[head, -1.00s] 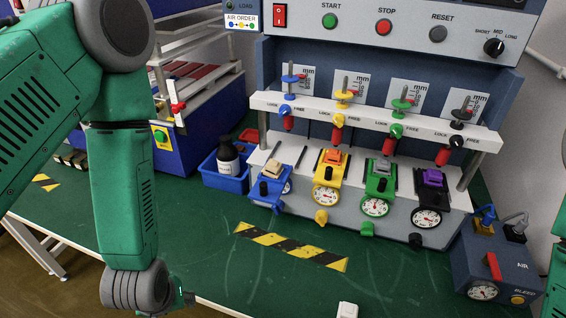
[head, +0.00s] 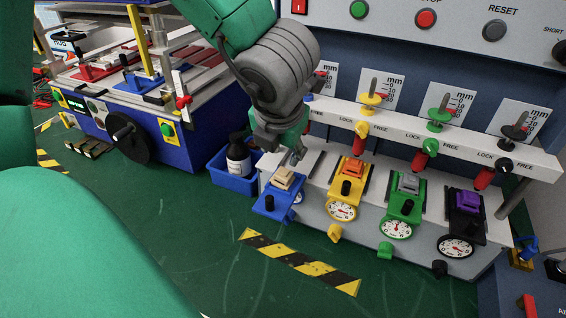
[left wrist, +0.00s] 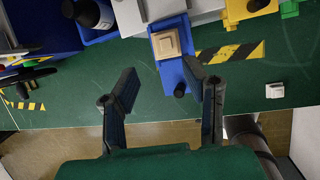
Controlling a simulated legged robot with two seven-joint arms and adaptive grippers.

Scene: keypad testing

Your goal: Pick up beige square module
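The beige square module (head: 283,178) sits on the blue station (head: 272,201) at the left end of the row of test stations. It also shows in the left wrist view (left wrist: 167,43), on the blue station's top. My left gripper (head: 297,155) is just above and behind the module in the head view, pointing down. In the left wrist view its two fingers (left wrist: 161,80) are spread wide with nothing between the tips; the module is beyond them, apart from both. My right gripper is not in view.
Yellow (head: 349,187), green (head: 404,200) and black (head: 465,212) stations stand to the right. A blue bin (head: 232,180) with a dark bottle (head: 238,156) stands close at the left. A small whitish block (left wrist: 275,91) lies on the open green table.

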